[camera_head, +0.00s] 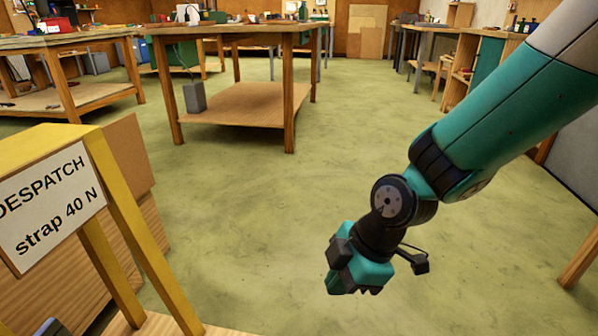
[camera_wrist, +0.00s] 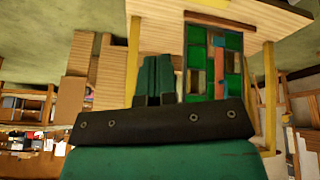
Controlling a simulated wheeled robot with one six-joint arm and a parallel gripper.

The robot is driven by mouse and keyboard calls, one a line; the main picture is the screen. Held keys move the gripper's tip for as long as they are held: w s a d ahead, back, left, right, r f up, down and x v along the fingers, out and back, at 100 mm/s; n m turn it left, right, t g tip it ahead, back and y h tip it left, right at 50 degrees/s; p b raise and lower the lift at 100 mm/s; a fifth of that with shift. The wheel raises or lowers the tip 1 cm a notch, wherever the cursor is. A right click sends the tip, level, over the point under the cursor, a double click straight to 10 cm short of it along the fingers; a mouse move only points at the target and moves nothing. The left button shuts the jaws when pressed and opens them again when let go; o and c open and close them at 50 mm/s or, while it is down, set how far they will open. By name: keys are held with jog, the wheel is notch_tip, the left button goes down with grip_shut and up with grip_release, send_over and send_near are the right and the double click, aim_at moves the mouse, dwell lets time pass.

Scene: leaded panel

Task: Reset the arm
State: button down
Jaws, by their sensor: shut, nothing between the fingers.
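My gripper (camera_head: 356,291) hangs at the end of my teal arm in the head view, pointing down over open floor, right of the yellow stand. In the wrist view its two green fingers (camera_wrist: 158,80) are side by side, shut, with nothing between them. The wrist view is upside down. A leaded panel (camera_wrist: 231,80) with green panes and a reddish strip shows beyond the fingers, by a pale wooden board (camera_wrist: 160,34) between yellow posts. The gripper looks apart from it. The fingers partly cover the view near the panel's left edge.
A yellow stand (camera_head: 122,205) with a sign (camera_head: 47,209) reading "DESPATCH strap 40 N" is at the near left, with cardboard boxes (camera_head: 129,158) behind it. A wooden workbench (camera_head: 238,104) stands farther back. The green floor (camera_head: 340,160) between is clear.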

jog(key=s+d+r+m, duration=0.4)
jog(key=s+r+m, duration=0.2)
jog(key=r+m, duration=0.1)
jog(key=s+d+r+m, duration=0.5)
jog(key=s+r+m, duration=0.1)
jog(key=s+r, duration=0.15)
notch_tip(320, 180, up, 38)
jog(key=w+p, duration=0.1)
jog(key=p, duration=3.7)
jog(key=shift+a, duration=0.2)
